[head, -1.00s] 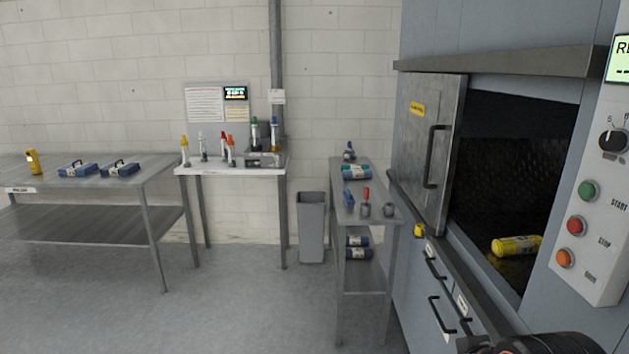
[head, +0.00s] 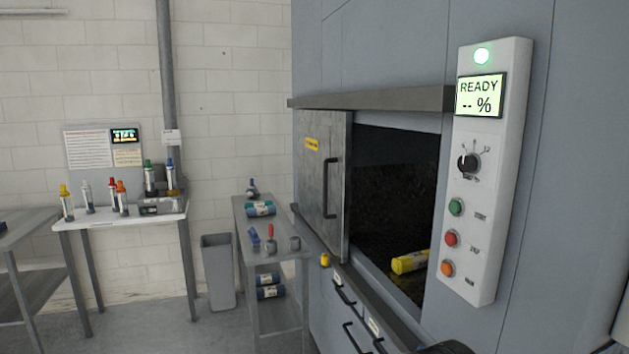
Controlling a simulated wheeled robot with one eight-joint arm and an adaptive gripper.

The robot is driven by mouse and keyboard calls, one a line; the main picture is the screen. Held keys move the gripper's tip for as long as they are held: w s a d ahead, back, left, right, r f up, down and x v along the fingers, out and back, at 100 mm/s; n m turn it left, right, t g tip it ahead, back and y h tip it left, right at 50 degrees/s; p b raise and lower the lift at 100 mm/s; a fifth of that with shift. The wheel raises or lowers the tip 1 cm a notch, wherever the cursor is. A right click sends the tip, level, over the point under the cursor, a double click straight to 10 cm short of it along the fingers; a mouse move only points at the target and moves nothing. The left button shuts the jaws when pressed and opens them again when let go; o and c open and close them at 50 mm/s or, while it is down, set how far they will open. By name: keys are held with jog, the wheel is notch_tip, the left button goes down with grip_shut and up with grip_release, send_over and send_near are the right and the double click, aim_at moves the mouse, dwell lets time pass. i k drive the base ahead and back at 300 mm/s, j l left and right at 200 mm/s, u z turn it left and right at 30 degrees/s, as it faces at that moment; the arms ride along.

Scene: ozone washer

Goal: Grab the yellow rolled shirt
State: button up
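The yellow rolled shirt (head: 409,262) lies on its side inside the dark chamber of the washer (head: 390,190), near the opening's lower right. The control panel's edge hides its right end. The washer's grey sliding door (head: 318,180) stands at the left and leaves the opening clear. A dark part of my arm shows at the bottom edge, below the opening and apart from the shirt. My gripper's fingers are not in view.
The control panel (head: 487,180) juts out right of the opening, its display reading READY. A hood ledge (head: 370,100) runs above. Drawer handles (head: 352,338) stick out below.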

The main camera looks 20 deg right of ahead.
aim_at(414, 261)
jog(key=i+u, duration=0.1)
jog(key=u, duration=0.45)
jog(key=i, duration=1.3)
jog(key=i+j, duration=0.15)
jog(key=i, duration=1.15)
jog(key=i+z, duration=0.1)
jog(key=i, duration=1.2)
jog(key=z, duration=0.4)
jog(key=i+j+z, duration=0.1)
jog(key=z, duration=0.7)
jog(key=i+j+z, duration=0.1)
jog(key=z, duration=0.3)
jog(key=j+z, duration=0.1)
jog(key=z, duration=3.4)
